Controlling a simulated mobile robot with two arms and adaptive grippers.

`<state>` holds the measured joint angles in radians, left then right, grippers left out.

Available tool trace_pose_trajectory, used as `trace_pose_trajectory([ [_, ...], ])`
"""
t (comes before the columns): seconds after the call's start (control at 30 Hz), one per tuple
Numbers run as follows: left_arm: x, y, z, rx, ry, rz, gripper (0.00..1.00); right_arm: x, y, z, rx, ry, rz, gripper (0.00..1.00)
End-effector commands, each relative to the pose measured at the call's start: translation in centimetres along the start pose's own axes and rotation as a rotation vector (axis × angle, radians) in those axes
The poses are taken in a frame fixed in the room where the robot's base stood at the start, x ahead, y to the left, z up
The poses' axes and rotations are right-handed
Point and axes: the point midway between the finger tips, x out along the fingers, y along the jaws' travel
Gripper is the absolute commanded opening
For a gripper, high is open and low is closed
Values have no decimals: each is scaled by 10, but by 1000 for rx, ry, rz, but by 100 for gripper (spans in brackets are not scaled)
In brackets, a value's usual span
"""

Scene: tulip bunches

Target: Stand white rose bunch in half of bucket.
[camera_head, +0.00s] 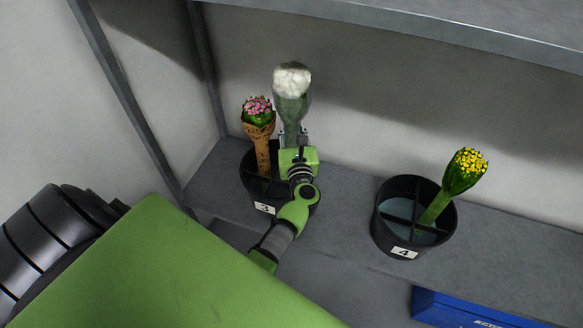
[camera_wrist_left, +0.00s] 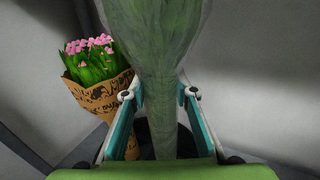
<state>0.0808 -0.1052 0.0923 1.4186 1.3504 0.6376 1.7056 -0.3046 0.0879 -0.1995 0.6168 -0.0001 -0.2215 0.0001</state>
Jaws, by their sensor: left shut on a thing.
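The white rose bunch (camera_head: 292,82) is upright in a green wrap, over the back right part of the bucket labelled 3 (camera_head: 246,188). In the left wrist view its wrapped stem (camera_wrist_left: 158,105) runs down between the fingers. My left gripper (camera_head: 294,140) is shut on the stem; in the left wrist view its fingers (camera_wrist_left: 158,98) are on both sides of it. The bunch's lower end is hidden behind my gripper, so I cannot tell whether it touches the bucket floor. My right gripper is not in view.
A pink bunch in brown paper (camera_head: 259,130) stands in the left part of bucket 3, close to my gripper; it also shows in the left wrist view (camera_wrist_left: 98,80). A divided bucket labelled 4 (camera_head: 388,232) holds a yellow bunch (camera_head: 464,172). Between the buckets the grey shelf (camera_head: 345,200) is clear. A blue crate (camera_head: 455,310) is below.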

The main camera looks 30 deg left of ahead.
Motion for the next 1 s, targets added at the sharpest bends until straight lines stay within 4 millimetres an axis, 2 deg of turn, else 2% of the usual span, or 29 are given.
trace_pose_trajectory([
  [0.03,0,0,-9,-1,-3,0,0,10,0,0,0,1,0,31],
  [0.27,1,0,-28,1,-3,0,0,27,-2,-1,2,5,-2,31],
  [0.5,1,0,-69,1,-3,0,0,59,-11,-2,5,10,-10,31],
  [0.67,1,0,-79,0,-3,0,0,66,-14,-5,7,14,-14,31],
  [0.9,1,0,-110,0,-3,1,0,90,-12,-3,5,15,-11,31],
  [1.0,1,0,-111,-1,-4,1,0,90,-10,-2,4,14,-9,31],
])
